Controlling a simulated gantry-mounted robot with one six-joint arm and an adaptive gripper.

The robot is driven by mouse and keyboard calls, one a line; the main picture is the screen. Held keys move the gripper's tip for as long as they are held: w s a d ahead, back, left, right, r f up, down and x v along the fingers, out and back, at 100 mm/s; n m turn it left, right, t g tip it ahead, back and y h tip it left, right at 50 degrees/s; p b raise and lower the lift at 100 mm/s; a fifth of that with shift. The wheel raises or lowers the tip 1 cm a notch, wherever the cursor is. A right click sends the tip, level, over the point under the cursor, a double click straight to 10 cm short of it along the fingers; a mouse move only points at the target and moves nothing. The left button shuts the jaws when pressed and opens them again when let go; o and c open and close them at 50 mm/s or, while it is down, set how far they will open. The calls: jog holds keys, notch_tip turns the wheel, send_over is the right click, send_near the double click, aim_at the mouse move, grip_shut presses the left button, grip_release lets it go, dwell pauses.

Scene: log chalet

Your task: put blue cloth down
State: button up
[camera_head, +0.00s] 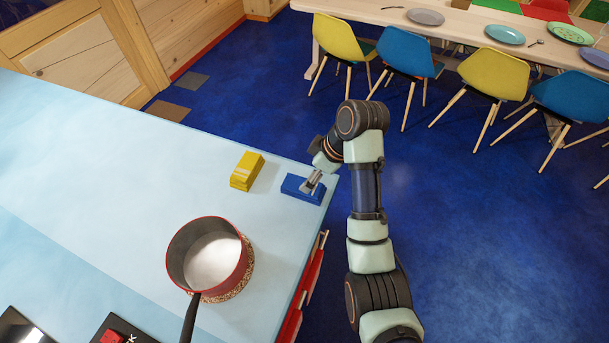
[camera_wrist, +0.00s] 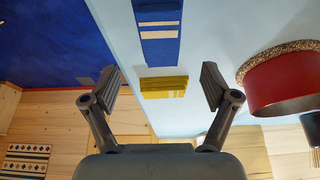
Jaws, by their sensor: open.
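The blue cloth (camera_head: 297,190) is a folded dark blue block near the right edge of the light blue counter. In the wrist view the blue cloth (camera_wrist: 159,50) shows pale stripes and lies just past the fingertips, between their lines. My gripper (camera_head: 311,184) is right over the cloth in the head view and hides part of it. In the wrist view my gripper (camera_wrist: 161,75) has its two fingers spread wide, with nothing held between them. I cannot tell how small the gap between the fingertips and the cloth is.
A yellow folded cloth (camera_head: 246,171) lies left of the blue one. A red pot (camera_head: 174,262) with white contents sits on a speckled mat (camera_head: 239,289), nearer the front. The counter (camera_head: 110,190) is clear to the left. Chairs and a set table (camera_head: 372,14) stand beyond.

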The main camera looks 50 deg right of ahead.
jog(key=p+v, duration=0.2)
jog(key=v, duration=0.1)
jog(key=shift+r, duration=0.2)
jog(key=w+a+r+m+t+h, duration=0.1)
jog(key=a+t, duration=0.2)
jog(key=a, duration=0.9)
jog(key=w+a+r+m+t+h, duration=0.1)
jog(key=a+r+m+t, duration=0.1)
jog(key=a, duration=1.1)
jog(key=s+a+r+m+t, duration=0.1)
jog(key=s+a+r+t, duration=0.2)
jog(key=s+a+r, duration=0.2)
jog(key=shift+a+r+t, duration=0.25)
jog(key=shift+a+t, duration=0.05)
jog(key=shift+a, duration=0.75)
jog(key=shift+o, duration=0.5)
